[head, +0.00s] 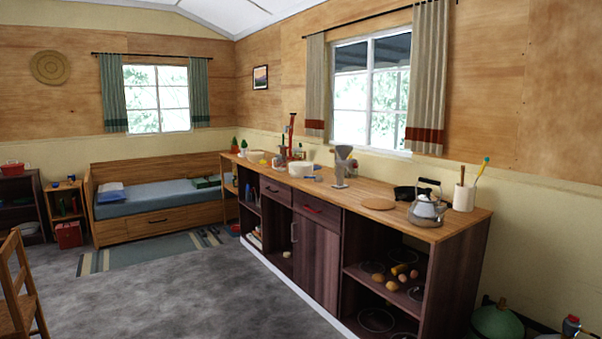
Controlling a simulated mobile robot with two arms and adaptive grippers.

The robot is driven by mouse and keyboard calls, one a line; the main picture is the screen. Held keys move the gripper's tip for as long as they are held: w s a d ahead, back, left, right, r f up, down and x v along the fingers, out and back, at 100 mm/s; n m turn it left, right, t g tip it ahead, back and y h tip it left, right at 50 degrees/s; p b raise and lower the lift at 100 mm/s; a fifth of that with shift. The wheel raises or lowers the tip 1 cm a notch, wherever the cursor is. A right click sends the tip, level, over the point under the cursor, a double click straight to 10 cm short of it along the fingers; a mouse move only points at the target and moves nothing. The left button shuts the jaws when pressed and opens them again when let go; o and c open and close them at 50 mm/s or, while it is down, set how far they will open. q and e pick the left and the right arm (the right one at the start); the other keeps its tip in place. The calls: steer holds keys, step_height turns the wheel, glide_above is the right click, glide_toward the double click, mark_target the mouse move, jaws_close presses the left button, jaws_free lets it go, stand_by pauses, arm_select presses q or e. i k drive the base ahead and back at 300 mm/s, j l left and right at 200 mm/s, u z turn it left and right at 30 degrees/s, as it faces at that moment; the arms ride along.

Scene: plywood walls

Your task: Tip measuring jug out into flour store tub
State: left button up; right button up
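No gripper of mine shows in the head view. A white round tub (301,169) stands on the long wooden counter (380,205), toward its far half; it may be the flour store tub, but I cannot see a label or its contents. I cannot make out the measuring jug for certain among the small items on the counter. A grey upright device with a wide top (343,163) stands just right of the tub.
A kettle (427,208), a dark pan (404,192), a round board (378,204) and a cream utensil pot (463,198) stand on the counter's near end. A chair (20,290) is at left. The grey floor (195,295) before the counter is clear.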

mark_target(297, 169)
steer(key=i+u, duration=0.1)
steer(key=i, duration=1.9)
